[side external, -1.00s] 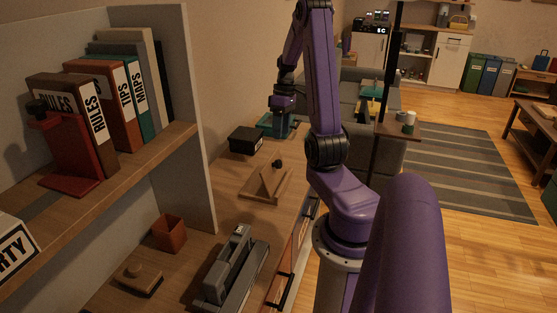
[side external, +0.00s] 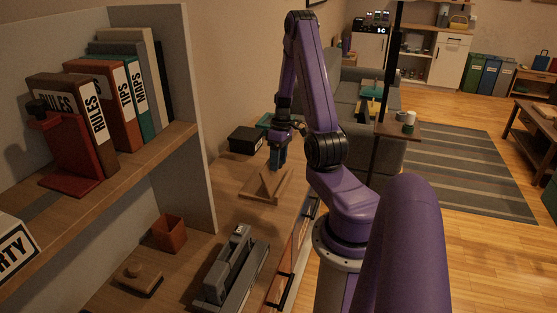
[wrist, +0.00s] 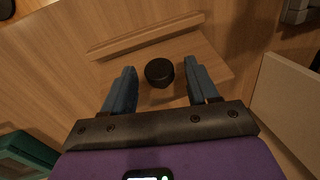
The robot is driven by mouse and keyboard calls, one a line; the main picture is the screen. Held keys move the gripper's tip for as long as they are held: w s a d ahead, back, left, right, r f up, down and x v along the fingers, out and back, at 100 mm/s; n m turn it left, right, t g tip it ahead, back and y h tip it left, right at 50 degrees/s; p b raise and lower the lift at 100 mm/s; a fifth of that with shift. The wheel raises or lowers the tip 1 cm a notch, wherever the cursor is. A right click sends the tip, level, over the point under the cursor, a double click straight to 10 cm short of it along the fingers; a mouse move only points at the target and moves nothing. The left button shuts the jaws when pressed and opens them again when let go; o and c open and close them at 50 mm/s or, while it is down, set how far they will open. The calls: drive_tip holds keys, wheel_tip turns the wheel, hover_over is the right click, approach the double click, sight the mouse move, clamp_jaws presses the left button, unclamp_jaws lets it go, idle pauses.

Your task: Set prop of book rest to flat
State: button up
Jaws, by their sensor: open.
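The wooden book rest (side external: 258,193) stands on the desk in the side view, with its panel tilted up. In the wrist view, its board (wrist: 208,52) has a raised strip along one edge. A round black knob (wrist: 159,72) sits on it. My gripper (side external: 277,163) is above the book rest, pointing down, with its fingers hiding the knob in the side view. In the wrist view, my gripper (wrist: 160,84) is open, with one blue finger on each side of the knob and a gap on both sides. How far the fingertips reach down beside it is unclear.
A black box (side external: 245,139) and a green object (side external: 264,121) lie behind the book rest. A shelf of books (side external: 120,105) rises at left.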

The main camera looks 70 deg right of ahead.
clamp_jaws()
drive_tip(key=shift+w, duration=0.1)
